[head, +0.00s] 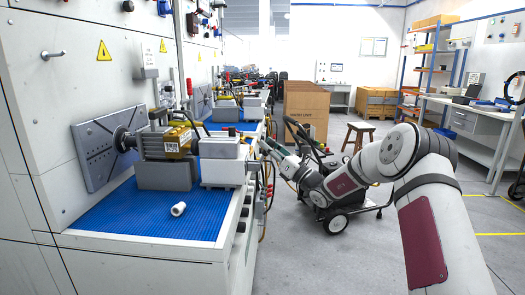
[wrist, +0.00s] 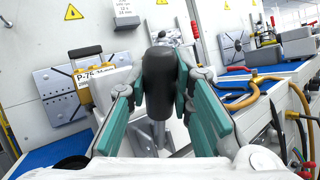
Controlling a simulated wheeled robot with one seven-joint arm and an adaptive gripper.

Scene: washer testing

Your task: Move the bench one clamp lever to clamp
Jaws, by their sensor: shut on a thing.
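My gripper (wrist: 162,92) has its teal-padded fingers shut on a black rounded lever grip (wrist: 159,72), which stands upright between them in the wrist view. The lever's lower end and pivot are hidden by the fingers and wrist. In the head view my gripper (head: 277,149) reaches in from the right at the right edge of bench one (head: 125,212). The lever cannot be made out there. On the bench, a grey and yellow pump (head: 165,143) sits against a slotted plate (head: 100,146), beside a white box (head: 222,170).
A white cylindrical fitting (head: 178,209) lies on the blue mat. Yellow hoses (wrist: 240,97) run to the right of my gripper. A wheeled cart (head: 335,221) stands on the floor beneath my arm. Floor between bench and my arm is clear in front.

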